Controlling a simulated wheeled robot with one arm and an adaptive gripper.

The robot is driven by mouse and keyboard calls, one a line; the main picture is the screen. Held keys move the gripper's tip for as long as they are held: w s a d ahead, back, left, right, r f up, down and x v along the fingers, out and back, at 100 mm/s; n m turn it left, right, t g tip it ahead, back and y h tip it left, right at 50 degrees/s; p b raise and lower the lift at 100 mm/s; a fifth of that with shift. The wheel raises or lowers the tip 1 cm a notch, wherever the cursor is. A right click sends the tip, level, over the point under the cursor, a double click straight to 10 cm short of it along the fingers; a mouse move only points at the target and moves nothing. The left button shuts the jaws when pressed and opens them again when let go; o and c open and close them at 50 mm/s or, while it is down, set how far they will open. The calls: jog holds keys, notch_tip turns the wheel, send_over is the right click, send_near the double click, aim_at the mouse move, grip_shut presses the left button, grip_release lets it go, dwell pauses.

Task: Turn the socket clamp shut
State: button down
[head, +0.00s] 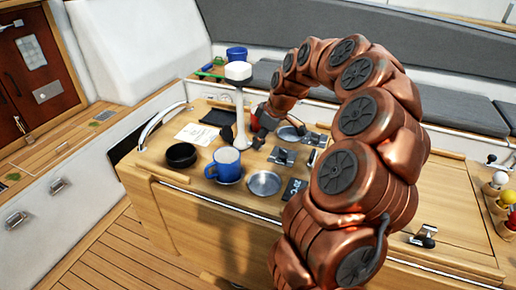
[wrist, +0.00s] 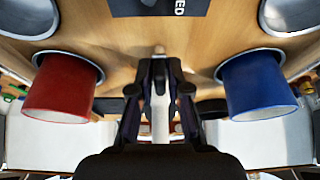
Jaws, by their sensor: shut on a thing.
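My gripper (wrist: 160,75) is shut on a narrow pale bar (wrist: 160,118) that shows between its dark fingers in the wrist view. In the head view my gripper (head: 258,138) is low over the table, just right of the foot of a white post (head: 240,110) with a rounded white head. The post stands upright.
A red cup (wrist: 62,88) and a blue cup (wrist: 258,86) flank my gripper in the wrist view. On the wooden table stand a blue mug (head: 226,166), a black bowl (head: 181,155) and a metal dish (head: 264,184). A grey bench (head: 300,85) runs behind.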

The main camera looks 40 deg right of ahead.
jog(key=shift+s+a+f+m, duration=0.1)
jog(key=shift+a+f+m, duration=0.05)
jog(key=shift+m, duration=0.15)
jog(key=c, duration=1.3)
grip_release()
jog(key=shift+o, duration=0.5)
jog(key=shift+r, duration=0.2)
jog(key=v, duration=1.2)
